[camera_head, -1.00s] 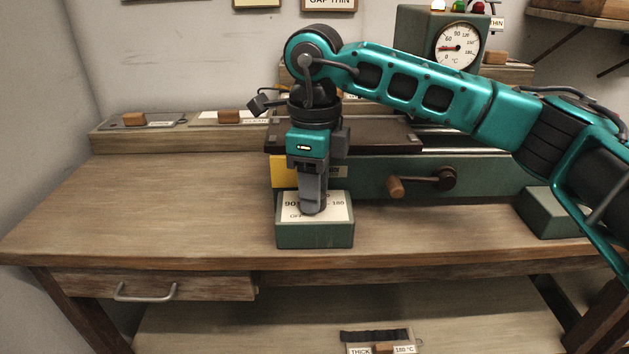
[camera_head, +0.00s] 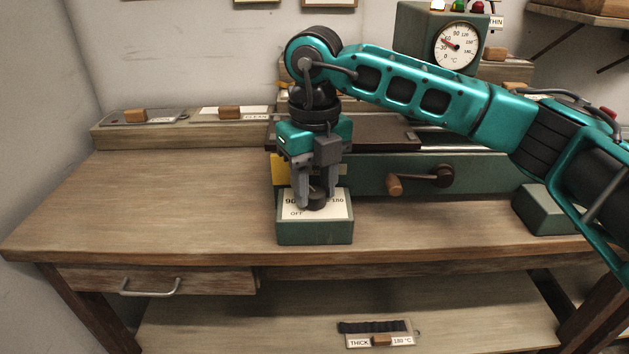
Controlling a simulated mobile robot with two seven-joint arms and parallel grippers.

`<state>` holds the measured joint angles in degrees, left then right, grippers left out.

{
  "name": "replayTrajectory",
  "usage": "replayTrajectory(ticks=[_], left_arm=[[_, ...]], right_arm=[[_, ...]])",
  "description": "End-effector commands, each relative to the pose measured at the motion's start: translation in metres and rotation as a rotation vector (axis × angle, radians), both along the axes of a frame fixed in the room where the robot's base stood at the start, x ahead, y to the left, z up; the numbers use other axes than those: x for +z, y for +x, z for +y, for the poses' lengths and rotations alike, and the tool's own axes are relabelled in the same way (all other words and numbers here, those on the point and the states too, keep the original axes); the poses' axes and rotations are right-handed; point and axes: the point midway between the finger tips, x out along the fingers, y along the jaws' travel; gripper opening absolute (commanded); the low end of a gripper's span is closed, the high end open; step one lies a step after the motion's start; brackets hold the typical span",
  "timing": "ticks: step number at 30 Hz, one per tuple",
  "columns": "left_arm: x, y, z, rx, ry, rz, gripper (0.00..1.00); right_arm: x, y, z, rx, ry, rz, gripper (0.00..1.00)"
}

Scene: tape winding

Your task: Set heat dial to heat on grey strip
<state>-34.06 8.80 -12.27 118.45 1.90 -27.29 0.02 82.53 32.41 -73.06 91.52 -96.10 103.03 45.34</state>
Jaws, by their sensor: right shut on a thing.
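The heat dial box (camera_head: 314,232) is a green block with a white scale plate at the front of the bench; 90, 180 and OFF can be read on it. A dark round knob (camera_head: 317,199) sits on the plate. My right gripper (camera_head: 316,203) points down with its fingers on either side of the knob, shut on it. The fingers hide part of the scale, so the knob's exact setting is unclear. A grey plate (camera_head: 160,117) with a brown block lies on the back ledge at left. My left gripper is not in view.
A round °C gauge (camera_head: 457,45) stands at the back, its needle low on the left side. A crank (camera_head: 430,179) sticks out from the green machine. A THICK 180 °C tag (camera_head: 362,341) lies on the lower shelf. The bench's left side is clear.

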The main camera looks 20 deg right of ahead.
Motion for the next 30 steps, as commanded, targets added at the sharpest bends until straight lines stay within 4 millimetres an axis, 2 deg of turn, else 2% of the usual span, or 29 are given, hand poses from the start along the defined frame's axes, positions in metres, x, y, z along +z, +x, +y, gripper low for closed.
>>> replayTrajectory(ticks=[20,21,28,30], left_arm=[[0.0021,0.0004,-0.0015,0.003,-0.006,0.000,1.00],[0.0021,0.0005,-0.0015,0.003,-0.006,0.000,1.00],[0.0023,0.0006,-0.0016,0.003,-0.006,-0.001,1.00],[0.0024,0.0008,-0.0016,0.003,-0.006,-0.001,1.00]], right_arm=[[0.0010,0.0004,-0.0001,-0.057,0.000,-0.002,0.09],[0.0010,0.0004,-0.0001,-0.057,0.000,-0.002,0.43],[0.0005,0.0002,-0.0002,-0.056,0.000,-0.001,0.65],[0.0004,0.0002,-0.0002,-0.056,0.000,-0.001,0.65]])
